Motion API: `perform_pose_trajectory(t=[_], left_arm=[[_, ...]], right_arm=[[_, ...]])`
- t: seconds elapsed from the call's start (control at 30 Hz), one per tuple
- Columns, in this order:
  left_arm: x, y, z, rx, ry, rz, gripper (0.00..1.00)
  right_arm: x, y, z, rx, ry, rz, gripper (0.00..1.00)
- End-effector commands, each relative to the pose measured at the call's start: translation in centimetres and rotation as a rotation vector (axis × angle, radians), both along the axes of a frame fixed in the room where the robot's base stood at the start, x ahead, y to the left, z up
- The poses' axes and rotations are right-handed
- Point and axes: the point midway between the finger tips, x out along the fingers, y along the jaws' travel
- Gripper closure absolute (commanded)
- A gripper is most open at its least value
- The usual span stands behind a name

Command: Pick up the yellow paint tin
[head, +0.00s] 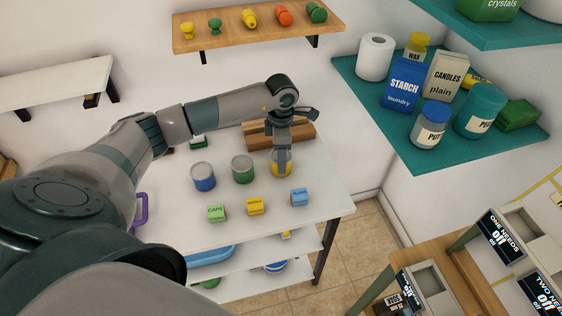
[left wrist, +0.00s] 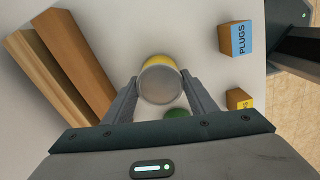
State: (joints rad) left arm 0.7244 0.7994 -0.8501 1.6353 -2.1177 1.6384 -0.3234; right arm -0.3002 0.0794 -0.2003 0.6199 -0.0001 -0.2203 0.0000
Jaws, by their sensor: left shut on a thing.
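The yellow paint tin (head: 281,168) stands on the white table, at the right end of a row of tins. It also shows from above in the left wrist view (left wrist: 160,80), with a grey lid and a yellow side. My left gripper (head: 282,155) reaches down over it, one finger on each side of the tin, shut on it. In the left wrist view the fingers (left wrist: 160,98) touch or nearly touch its sides. I cannot tell whether the tin is clear of the table top. My right gripper is not in view.
A green tin (head: 242,170) and a blue tin (head: 203,177) stand left of the yellow one. Small green, yellow and blue boxes (head: 299,197) sit in front. Wooden blocks (head: 258,140) lie close behind. A teal shelf (head: 397,128) with jars and boxes hangs at the right.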

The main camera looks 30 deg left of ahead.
Motion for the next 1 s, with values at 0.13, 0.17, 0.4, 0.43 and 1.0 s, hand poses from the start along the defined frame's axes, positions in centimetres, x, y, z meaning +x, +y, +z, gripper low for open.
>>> perform_pose_trajectory(t=[0.13, 0.17, 0.4, 0.43, 1.0], left_arm=[[0.0, 0.0, 0.1, 0.0, -0.001, 0.0, 0.76], [0.0, 0.0, 0.1, 0.0, -0.001, 0.0, 0.76], [0.1, 0.0, 1.3, 0.001, -0.004, 0.0, 0.76], [0.1, 0.1, 1.7, 0.001, -0.004, 0.001, 0.76], [-3.3, -7.4, 8.6, -0.001, -0.004, -0.005, 0.76]], right_arm=[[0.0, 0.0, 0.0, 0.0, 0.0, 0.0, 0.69], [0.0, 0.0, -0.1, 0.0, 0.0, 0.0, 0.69], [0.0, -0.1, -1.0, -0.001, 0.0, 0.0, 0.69], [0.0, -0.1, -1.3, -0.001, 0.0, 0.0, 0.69], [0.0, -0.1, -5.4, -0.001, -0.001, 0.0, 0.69]])
